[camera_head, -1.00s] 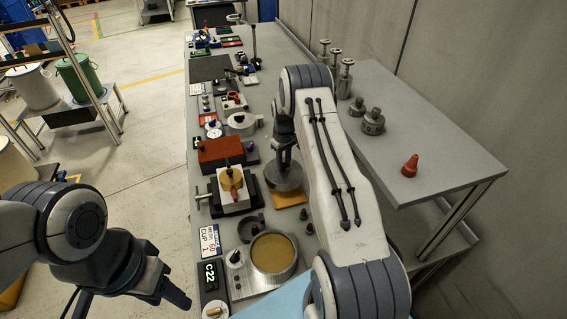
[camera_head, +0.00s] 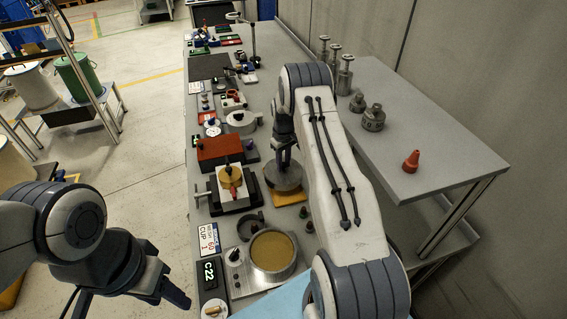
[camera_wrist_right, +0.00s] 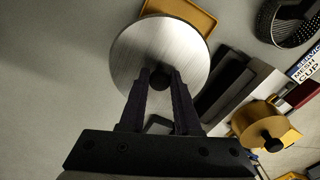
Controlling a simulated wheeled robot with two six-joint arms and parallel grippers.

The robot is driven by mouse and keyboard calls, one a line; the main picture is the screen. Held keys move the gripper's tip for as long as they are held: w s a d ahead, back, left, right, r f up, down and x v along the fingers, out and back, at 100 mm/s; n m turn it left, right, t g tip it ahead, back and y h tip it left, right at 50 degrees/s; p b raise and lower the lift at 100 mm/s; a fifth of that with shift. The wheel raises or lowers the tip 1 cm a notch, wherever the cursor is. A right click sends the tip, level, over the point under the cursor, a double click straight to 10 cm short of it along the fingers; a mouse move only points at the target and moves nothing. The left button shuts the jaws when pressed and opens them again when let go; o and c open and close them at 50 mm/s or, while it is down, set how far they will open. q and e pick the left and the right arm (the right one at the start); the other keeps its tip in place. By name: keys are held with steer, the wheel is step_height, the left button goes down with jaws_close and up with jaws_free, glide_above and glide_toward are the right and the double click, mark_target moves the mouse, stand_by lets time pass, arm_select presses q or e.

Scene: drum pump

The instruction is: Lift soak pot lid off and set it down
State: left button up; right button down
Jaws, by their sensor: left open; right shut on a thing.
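The soak pot (camera_head: 273,251) stands uncovered at the near end of the bench, with brownish-yellow contents showing. Its lid, a round grey metal disc (camera_head: 284,178), is away from the pot, over the yellow pad (camera_head: 290,199). My right gripper (camera_wrist_right: 161,84) is shut on the lid's dark knob; the lid's brushed top (camera_wrist_right: 182,53) fills the upper middle of the right wrist view. The lid hides most of the pad, and I cannot tell whether it touches it. My left gripper (camera_head: 176,299) is open and empty, left of the bench at the lower left.
A yellow-topped fixture (camera_head: 230,178) and a red block (camera_head: 220,150) stand left of the lid. A dark mesh cup (camera_head: 250,224) sits behind the pot. A side table (camera_head: 440,150) at right carries metal weights and a red cone (camera_head: 411,161).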

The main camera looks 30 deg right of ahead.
mark_target(284, 164)
steer(key=shift+f+b, duration=1.55)
steer(key=shift+f, duration=0.05)
stand_by(1.6)
jaws_free()
stand_by(0.6)
steer(key=shift+r, duration=0.1)
steer(key=shift+r+p, duration=2.25)
steer(key=shift+r, duration=1.65)
